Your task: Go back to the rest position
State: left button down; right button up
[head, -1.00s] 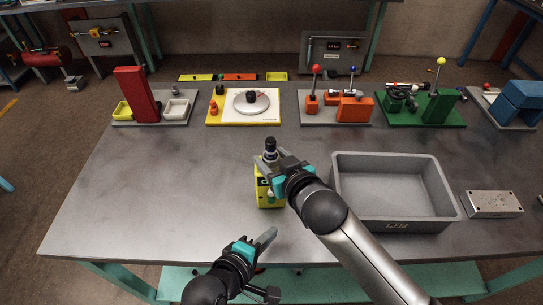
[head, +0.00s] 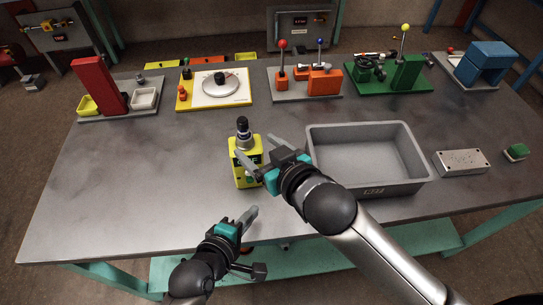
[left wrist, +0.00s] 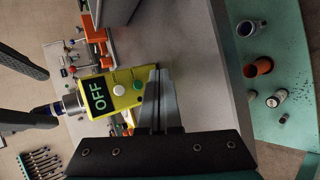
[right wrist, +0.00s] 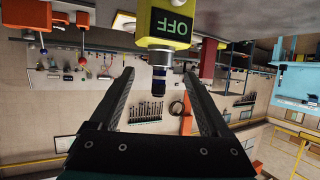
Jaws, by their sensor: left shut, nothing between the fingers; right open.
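A yellow device (head: 246,172) with a black-tipped top stands upright near the table's front edge. Its display reads OFF in the left wrist view (left wrist: 112,92) and in the right wrist view (right wrist: 168,22). My right gripper (head: 258,150) is open and empty just right of the device; one finger overlaps it in the head view, and I cannot tell if they touch. My left gripper (head: 252,214) is shut and empty, low in front of the table edge, apart from the device. Its closed fingers show in the left wrist view (left wrist: 158,100).
A grey bin (head: 370,190) stands right of my right gripper, its wall close to the arm. A grey metal block (head: 461,162) lies beyond it. Several fixtures line the back, including a red post stand (head: 98,85) and a green base (head: 405,75).

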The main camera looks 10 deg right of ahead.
jog(key=shift+v, duration=2.65)
jog(key=shift+d+f, duration=0.1)
jog(key=shift+f, duration=0.05)
